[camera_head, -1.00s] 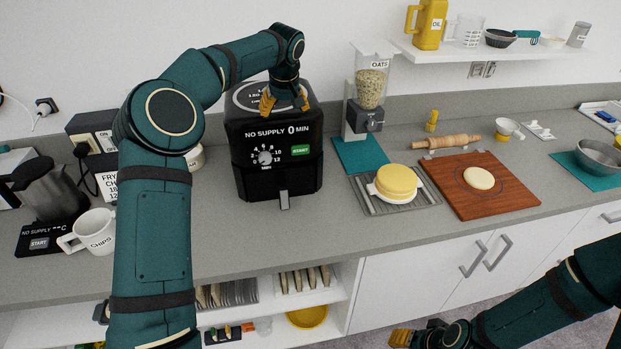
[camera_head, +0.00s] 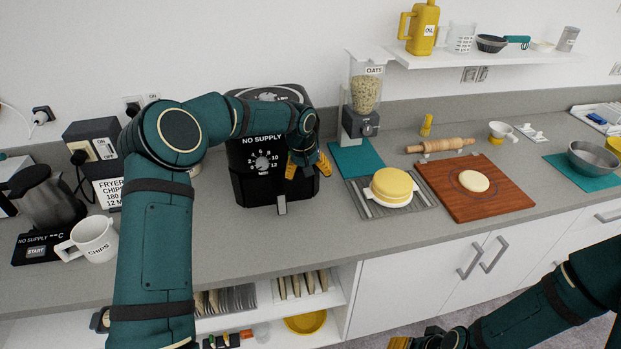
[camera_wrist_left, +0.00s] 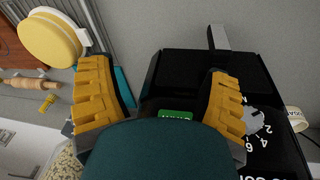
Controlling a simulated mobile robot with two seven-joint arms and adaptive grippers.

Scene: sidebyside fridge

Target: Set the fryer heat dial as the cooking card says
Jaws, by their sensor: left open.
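The black fryer (camera_head: 262,190) stands on the counter. Its display reads "NO SUPPLY", with the rest hidden by my left arm. A round dial face (camera_head: 278,94) is on its top, partly hidden by that arm. A numbered dial (camera_head: 263,163) marked in minutes is on its front; it also shows in the left wrist view (camera_wrist_left: 254,121). My left gripper (camera_head: 308,167) is open and empty, pointing down in front of the fryer's front, right of the front dial. The cooking card (camera_head: 108,192), partly hidden, shows FRYER, CHIPS, 180, 12 M. My right gripper (camera_head: 402,342) is low at the bottom edge, cut off.
A switch box (camera_head: 92,140), a kettle (camera_head: 45,195) and a CHIPS mug (camera_head: 95,240) stand left of my arm. Counter in front of the fryer is clear.

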